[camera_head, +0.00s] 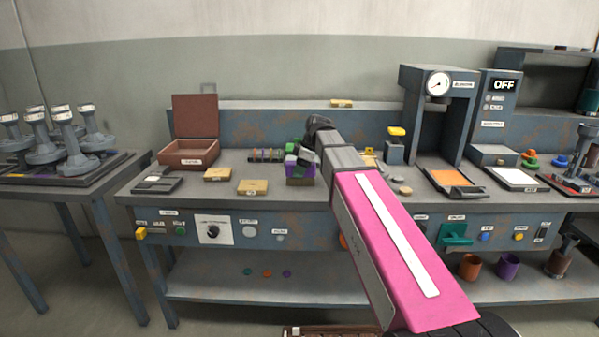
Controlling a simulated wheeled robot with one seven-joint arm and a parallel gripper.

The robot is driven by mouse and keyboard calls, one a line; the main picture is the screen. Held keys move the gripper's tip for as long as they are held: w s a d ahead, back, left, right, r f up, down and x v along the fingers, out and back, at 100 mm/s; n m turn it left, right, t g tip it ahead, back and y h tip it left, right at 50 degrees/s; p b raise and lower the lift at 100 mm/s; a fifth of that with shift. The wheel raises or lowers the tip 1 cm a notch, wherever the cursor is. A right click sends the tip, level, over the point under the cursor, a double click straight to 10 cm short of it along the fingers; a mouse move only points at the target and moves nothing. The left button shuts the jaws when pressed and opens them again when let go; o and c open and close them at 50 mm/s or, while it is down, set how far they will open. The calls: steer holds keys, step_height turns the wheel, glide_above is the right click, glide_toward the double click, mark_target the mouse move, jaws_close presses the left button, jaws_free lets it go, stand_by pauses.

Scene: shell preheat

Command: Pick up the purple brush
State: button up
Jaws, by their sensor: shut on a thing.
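My arm reaches forward over the middle of the workbench, and my gripper (302,155) is at its far end, small and partly hidden by my own wrist. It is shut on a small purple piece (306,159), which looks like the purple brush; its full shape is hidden. Green pieces show beside the gripper at the holder's top. I cannot tell whether the purple piece is clear of the holder.
An open brown box (188,158) and small yellow blocks (252,187) lie left on the bench (225,160). A gauge press (437,110) and an OFF-display unit (497,105) rise at right.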

mark_target(293, 163)
steer(key=shift+r, duration=0.65)
steer(key=r, duration=0.2)
steer(key=a+r, duration=0.1)
steer(key=shift+s+r, duration=0.4)
steer(key=s+a+r, duration=0.6)
steer(key=a, duration=0.2)
steer(key=shift+s+a, duration=0.15)
steer(key=shift+o, duration=0.9)
